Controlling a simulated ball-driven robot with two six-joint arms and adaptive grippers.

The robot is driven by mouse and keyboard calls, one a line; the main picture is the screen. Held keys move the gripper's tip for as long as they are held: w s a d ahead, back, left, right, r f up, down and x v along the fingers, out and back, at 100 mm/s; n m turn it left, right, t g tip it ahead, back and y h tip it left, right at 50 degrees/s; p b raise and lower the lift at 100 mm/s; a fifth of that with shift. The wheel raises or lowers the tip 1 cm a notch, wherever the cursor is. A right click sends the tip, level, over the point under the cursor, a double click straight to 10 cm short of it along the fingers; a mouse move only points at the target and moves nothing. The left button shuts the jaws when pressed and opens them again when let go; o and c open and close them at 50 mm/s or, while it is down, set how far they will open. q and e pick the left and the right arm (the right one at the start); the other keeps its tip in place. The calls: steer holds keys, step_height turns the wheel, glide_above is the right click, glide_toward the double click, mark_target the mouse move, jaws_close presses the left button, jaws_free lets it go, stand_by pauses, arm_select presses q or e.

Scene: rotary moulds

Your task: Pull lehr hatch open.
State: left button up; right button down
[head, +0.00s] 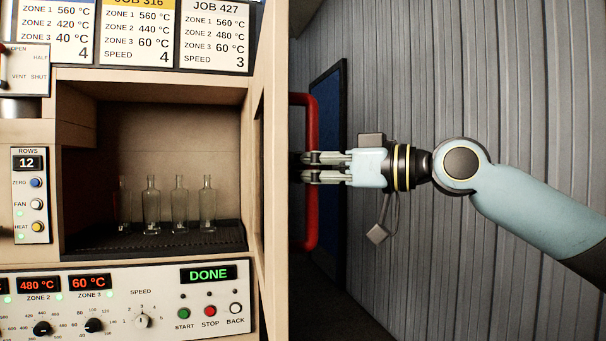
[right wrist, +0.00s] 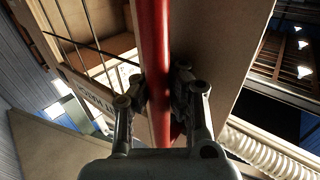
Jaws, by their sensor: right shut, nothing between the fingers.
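The lehr (head: 150,82) is a beige cabinet at the left in the head view, with several clear bottles (head: 180,205) on a dark belt in its chamber. A red upright bar handle (head: 312,225) stands off the lehr's right side. The hatch behind it is seen nearly edge-on, so I cannot tell how far open it is. My right gripper (head: 308,167) is level with the handle's middle, its fingers shut and holding nothing. In the right wrist view the handle (right wrist: 153,50) runs in line with the fingers (right wrist: 155,92). My left gripper is not in view.
A control panel (head: 150,285) with knobs and a green DONE display (head: 208,274) is at the lower left. Job cards (head: 215,35) hang above the chamber. A grey ribbed wall (head: 450,80) and a dark blue panel (head: 330,100) are behind my right arm.

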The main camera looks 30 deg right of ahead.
steer(key=shift+s+a+f, duration=0.1)
steer(key=shift+s+a, duration=0.05)
steer(key=shift+a, duration=0.05)
steer(key=c, duration=1.7)
jaws_free()
steer(key=shift+s, duration=0.25)
steer(key=shift+c, duration=0.2)
steer(key=o, duration=0.5)
steer(key=shift+s+r, duration=0.15)
steer(key=shift+r, duration=0.15)
steer(key=shift+o, duration=0.2)
